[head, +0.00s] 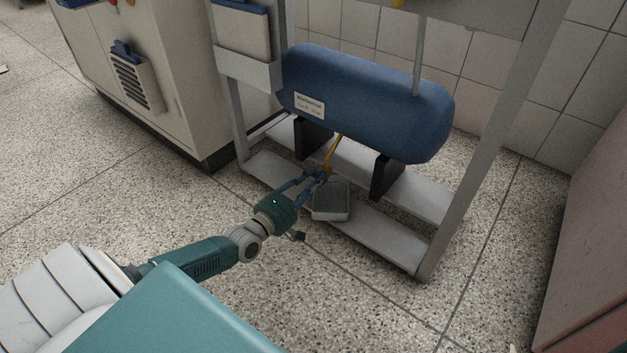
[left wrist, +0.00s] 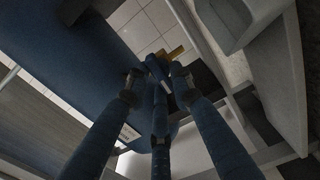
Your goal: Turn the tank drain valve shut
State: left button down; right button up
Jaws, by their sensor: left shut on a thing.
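The blue tank (head: 365,98) lies on its side on black supports in a grey metal frame, with a white label on its front. A yellow valve handle (head: 333,152) shows below the tank and slants down to my left gripper (head: 320,173). The left gripper is shut on the drain valve, with its fingers at the lower end of the handle. In the left wrist view the gripper's blue fingers (left wrist: 158,75) come together near a small yellow piece of the valve (left wrist: 177,52). The fingers hide most of the valve. My right gripper is not in view.
A grey box-like object (head: 331,201) sits on the frame's low shelf (head: 385,239), just right of the gripper. The frame's upright posts (head: 440,215) flank the tank. A beige cabinet (head: 165,75) stands at the left. The speckled floor in front is clear.

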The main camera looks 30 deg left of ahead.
pick_arm(q)
jog(key=shift+d+r+n, duration=0.1)
jog(key=shift+n, duration=0.5)
jog(key=c, duration=1.7)
grip_release()
jog(key=shift+o, duration=0.2)
jog(key=shift+s, duration=0.35)
jog(key=s+a, duration=0.1)
jog(key=s, duration=1)
jog(key=shift+s, duration=0.15)
